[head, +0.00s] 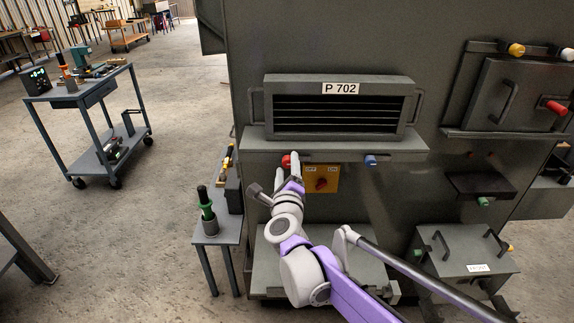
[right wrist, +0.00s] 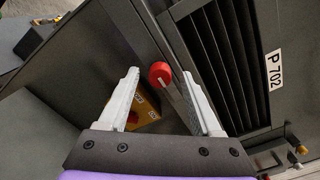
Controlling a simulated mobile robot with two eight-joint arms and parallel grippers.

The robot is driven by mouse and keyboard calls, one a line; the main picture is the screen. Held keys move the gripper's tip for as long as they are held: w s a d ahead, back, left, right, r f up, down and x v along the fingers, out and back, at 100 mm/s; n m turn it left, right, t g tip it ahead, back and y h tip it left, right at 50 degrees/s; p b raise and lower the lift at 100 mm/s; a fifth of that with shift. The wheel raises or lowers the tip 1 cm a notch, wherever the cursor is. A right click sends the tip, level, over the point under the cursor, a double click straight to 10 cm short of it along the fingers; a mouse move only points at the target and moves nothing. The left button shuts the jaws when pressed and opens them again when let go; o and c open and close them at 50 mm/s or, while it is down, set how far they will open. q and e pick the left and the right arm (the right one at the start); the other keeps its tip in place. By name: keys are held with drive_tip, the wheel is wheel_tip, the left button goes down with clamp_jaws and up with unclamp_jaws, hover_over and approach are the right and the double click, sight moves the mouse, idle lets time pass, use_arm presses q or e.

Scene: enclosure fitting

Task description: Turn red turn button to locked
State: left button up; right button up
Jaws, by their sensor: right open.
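The red turn button (head: 286,161) is on the ledge under the louvred P 702 panel, at its left end. In the right wrist view the red button (right wrist: 159,75) shows a short pale mark on its face. My right gripper (head: 293,168) is open in front of it. In the wrist view its two pale fingers stand on either side of the button, with a gap to each; I cannot tell how deep the button lies between them. My left gripper is not in view.
A blue button (head: 370,160) is at the ledge's right. A yellow plate with a red rotary switch (head: 321,183) is just below the ledge. The P 702 panel (head: 340,105) has side handles. A small side table (head: 222,234) with tools and a trolley (head: 84,93) stand left.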

drive_tip(key=shift+w, duration=0.7)
clamp_jaws()
